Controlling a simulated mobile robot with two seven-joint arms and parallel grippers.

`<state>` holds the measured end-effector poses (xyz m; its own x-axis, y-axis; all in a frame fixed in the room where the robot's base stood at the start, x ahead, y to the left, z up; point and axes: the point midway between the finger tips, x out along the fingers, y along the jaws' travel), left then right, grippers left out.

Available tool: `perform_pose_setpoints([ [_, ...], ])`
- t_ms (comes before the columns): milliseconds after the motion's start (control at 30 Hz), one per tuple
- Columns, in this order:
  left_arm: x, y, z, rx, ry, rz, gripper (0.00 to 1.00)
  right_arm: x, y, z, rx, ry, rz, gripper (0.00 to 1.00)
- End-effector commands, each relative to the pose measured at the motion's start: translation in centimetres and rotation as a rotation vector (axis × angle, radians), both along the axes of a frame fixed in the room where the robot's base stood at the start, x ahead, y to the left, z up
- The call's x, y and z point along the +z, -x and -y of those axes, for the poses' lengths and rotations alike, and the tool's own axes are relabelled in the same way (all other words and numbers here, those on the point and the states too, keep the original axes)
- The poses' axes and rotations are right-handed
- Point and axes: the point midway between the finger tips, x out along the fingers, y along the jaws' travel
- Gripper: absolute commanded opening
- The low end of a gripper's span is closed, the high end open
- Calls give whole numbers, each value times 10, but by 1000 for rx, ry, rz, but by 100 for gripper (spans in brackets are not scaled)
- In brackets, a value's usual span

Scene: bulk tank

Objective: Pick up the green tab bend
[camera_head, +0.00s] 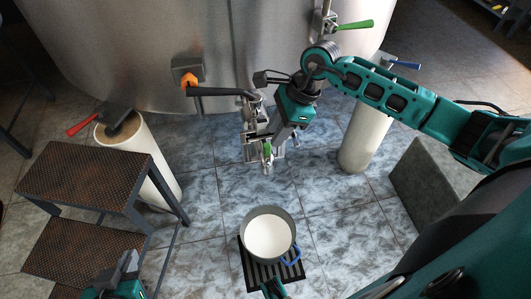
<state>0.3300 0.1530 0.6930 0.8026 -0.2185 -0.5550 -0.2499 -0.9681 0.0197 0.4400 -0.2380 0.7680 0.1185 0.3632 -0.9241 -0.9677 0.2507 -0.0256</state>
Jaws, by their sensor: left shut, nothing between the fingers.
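A small green tab (267,150) shows on a silver metal piece, which looks like the green tab bend, low in front of the steel tank. My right gripper (262,142) is right at this piece and overlaps it. The fingers merge with the bright metal, so I cannot tell whether they are closed on it. My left gripper (127,265) is at the bottom left beside the step stand, shut and empty, well away from the bend.
The tank (130,50) fills the back, with an orange-knobbed fitting (189,79) and a green lever (355,25). A pot (267,234) of white liquid stands on a black grate (257,275). A brown step stand (85,175) and white cylinder (160,165) are left; a grey block (437,180) is right.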

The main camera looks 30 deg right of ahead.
Motion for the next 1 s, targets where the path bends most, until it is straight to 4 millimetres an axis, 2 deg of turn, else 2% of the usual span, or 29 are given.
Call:
perform_pose_setpoints([
  [300,-3,0,2,-2,3,-3,0,-42,-5,-15,0,-4,-4,32],
  [633,0,-1,3,-5,7,1,0,-48,-6,-17,-1,-1,-1,32],
  [900,-1,-1,3,-5,7,1,0,-48,-6,-17,-1,-1,-1,6],
  [1000,-2,0,3,-4,8,-1,0,-48,-6,-17,-1,-1,-1,0],
])
